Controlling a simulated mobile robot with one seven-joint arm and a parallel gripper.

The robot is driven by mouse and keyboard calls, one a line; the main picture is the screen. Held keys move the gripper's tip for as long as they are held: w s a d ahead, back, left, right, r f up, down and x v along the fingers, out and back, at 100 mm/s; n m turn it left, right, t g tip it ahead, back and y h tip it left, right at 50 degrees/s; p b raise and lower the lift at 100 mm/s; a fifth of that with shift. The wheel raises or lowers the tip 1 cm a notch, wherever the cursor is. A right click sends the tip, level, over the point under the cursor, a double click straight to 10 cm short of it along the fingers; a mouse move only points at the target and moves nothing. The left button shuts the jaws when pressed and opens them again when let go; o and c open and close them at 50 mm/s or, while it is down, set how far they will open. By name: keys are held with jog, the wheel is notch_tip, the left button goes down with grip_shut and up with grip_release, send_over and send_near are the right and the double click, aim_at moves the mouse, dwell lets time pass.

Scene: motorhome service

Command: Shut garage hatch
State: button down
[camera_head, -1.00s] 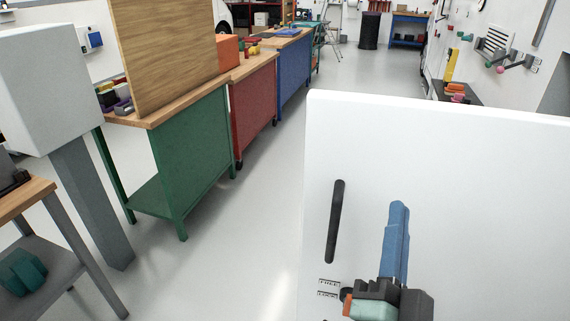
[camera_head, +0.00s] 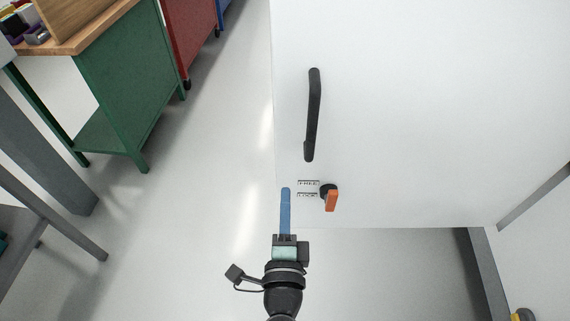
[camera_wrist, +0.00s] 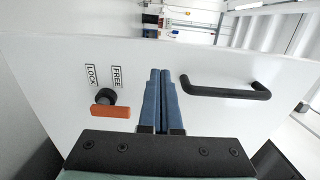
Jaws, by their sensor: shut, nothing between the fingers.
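The garage hatch (camera_head: 420,110) is a white panel standing open, swung out from its frame (camera_head: 490,270). It bears a black bar handle (camera_head: 313,115) and, below that, an orange latch lever (camera_head: 332,200) on a black hub, pointing down, beside FREE and LOCK labels (camera_head: 308,183). My gripper (camera_head: 286,190) has its blue fingers together and empty, below the handle and left of the lever. In the wrist view the fingers (camera_wrist: 163,74) lie between the lever (camera_wrist: 110,111) and the handle (camera_wrist: 228,93). Whether they touch the panel (camera_wrist: 60,70) I cannot tell.
A green workbench (camera_head: 125,85) and a red cabinet (camera_head: 192,35) stand at the left. A grey-legged table (camera_head: 60,215) is at the lower left. The floor (camera_head: 200,220) between these and the hatch is clear.

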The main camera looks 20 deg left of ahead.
aim_at(286, 159)
jog(key=x, duration=0.7)
jog(key=shift+w+a+p, duration=0.15)
jog(key=shift+w+p, duration=0.15)
jog(key=shift+p, duration=0.1)
